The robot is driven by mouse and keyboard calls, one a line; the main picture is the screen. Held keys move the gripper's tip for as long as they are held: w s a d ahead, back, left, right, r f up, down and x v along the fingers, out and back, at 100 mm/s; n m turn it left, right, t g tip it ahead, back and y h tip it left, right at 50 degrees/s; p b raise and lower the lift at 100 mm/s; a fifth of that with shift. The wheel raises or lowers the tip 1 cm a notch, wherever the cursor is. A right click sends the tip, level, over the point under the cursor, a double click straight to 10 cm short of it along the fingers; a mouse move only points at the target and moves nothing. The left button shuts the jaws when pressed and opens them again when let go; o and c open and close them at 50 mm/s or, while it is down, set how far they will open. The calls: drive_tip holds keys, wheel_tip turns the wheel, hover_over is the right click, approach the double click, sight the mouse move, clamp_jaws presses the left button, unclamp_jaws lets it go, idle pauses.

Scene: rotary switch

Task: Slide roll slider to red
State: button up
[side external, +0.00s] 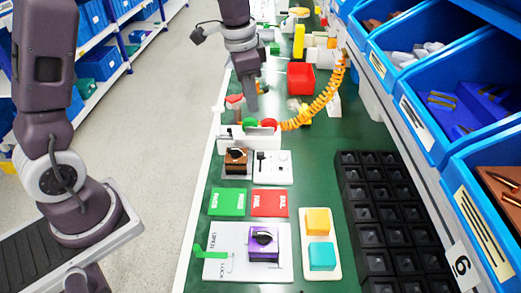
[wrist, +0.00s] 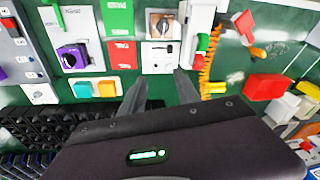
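My gripper (side external: 252,106) points down over the green table in the side external view, close to a white fixture (side external: 236,142) with a green round part (side external: 249,123) and a red round part (side external: 269,124). The fixture may be the roll slider; I cannot tell for sure. In the wrist view, my gripper's two fingers (wrist: 161,76) stand apart with nothing between them. A white panel with small black controls (side external: 272,167) lies nearer the camera in the side external view.
A brown rotary switch (side external: 236,159), green plate (side external: 228,202), red plate (side external: 269,203) and purple switch (side external: 264,243) lie nearer the camera. Black bins (side external: 375,205) line the right. An orange coiled hose (side external: 325,97) arcs beside the fixture. A red bin (side external: 300,78) stands farther back.

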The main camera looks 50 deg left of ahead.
sight(261, 153)
drive_tip(key=w+a+f+m, duration=0.1)
drive_tip(key=w+f, duration=0.1)
drive_tip(key=f, duration=0.6)
drive_tip(key=w+a+f+m+g, duration=0.1)
drive_tip(key=w+f, duration=0.1)
drive_tip(key=f, duration=0.6)
drive_tip(key=w+a+f+m, duration=0.1)
drive_tip(key=w+f, duration=0.1)
drive_tip(key=f, duration=0.5)
drive_tip(key=shift+w+f+g, duration=0.15)
drive_tip(key=shift+f+g, duration=0.25)
clamp_jaws()
